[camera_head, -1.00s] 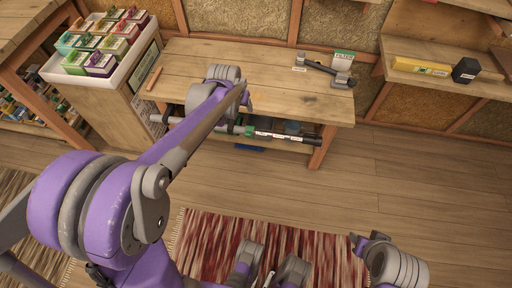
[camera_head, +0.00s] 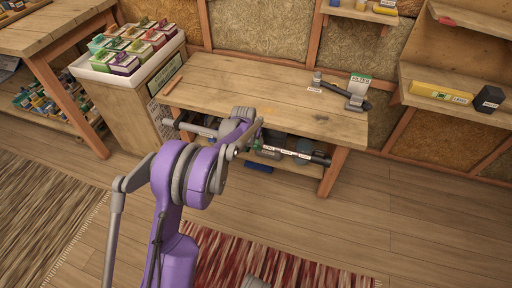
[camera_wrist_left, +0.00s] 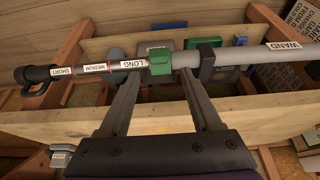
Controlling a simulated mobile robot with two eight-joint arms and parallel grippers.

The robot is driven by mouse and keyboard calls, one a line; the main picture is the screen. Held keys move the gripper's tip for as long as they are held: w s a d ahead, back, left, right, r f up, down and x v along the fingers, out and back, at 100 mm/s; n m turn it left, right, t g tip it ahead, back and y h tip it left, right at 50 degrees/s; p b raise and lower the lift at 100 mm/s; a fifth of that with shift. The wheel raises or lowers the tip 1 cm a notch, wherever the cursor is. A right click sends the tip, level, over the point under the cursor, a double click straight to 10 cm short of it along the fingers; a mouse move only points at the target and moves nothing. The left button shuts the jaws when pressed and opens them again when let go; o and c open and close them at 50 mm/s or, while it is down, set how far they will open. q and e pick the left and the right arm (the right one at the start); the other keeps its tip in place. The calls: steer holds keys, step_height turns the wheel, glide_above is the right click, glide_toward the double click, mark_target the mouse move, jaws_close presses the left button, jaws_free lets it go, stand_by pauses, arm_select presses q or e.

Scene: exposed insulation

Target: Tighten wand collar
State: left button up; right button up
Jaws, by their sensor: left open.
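The wand (camera_head: 198,129) is a long grey tube lying along the front of the wooden bench, below its top. In the left wrist view, the wand (camera_wrist_left: 240,57) runs across the frame, with a dark end at left and a section labelled SHORT, MEDIUM and LONG. The green collar (camera_wrist_left: 162,60) sits beside the LONG label. My left gripper (camera_wrist_left: 162,78) is open, its fingers either side of the collar; I cannot tell whether they touch it. In the head view, my left gripper (camera_head: 257,136) is at the wand, partly hiding the collar. My right gripper is out of view.
The bench (camera_head: 270,90) holds a black tool (camera_head: 348,95) and a filter box (camera_head: 360,84). A white bin of cartons (camera_head: 105,75) stands at left. A shelf (camera_head: 425,80) at right holds a yellow box (camera_head: 440,92). The floor right of the bench is clear.

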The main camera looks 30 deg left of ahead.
mark_target(255, 145)
arm_select(q)
steer(key=b+x, duration=0.1)
steer(key=x, duration=0.5)
steer(key=shift+w+f, duration=0.25)
steer(key=shift+f, duration=0.1)
jaws_close()
stand_by(1.1)
